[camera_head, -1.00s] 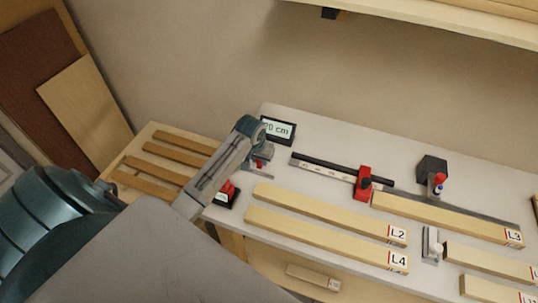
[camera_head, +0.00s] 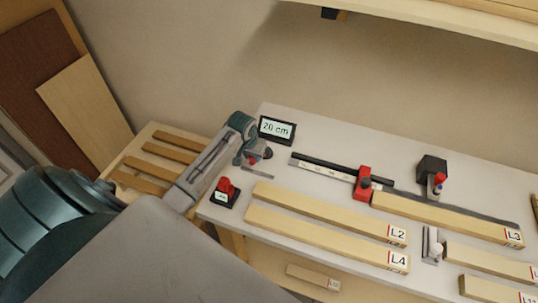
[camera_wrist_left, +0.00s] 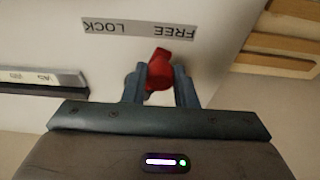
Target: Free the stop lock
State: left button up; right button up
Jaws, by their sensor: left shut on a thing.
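A red lock lever (camera_wrist_left: 160,68) stands between the fingers of my left gripper (camera_wrist_left: 160,84) in the left wrist view. The gripper is shut on it. A label strip (camera_wrist_left: 138,28) with FREE and LOCK, upside down in this view, lies just beyond; the lever's tip leans towards the FREE side. In the head view my left gripper (camera_head: 252,158) is at the bench's left end, with only a bit of red showing beside it. The red stop (camera_head: 363,184) sits on the ruled rail (camera_head: 325,170). My right gripper is not in view.
A display (camera_head: 277,130) reading 20 cm stands just behind the gripper. A red button on a black base (camera_head: 225,193) is in front of it. Boards L2 (camera_head: 330,213), L4 (camera_head: 325,238) and L3 (camera_head: 445,217) lie on the bench. A slatted rack (camera_head: 150,160) is at left.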

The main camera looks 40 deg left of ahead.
pick_arm(q)
jog(key=shift+a, duration=0.55)
jog(key=shift+w+a, duration=0.2)
jog(key=shift+a, duration=0.1)
dwell(0.3)
jog(key=o, duration=0.7)
notch_tip(320, 180, up, 9)
dwell(0.6)
dwell(0.3)
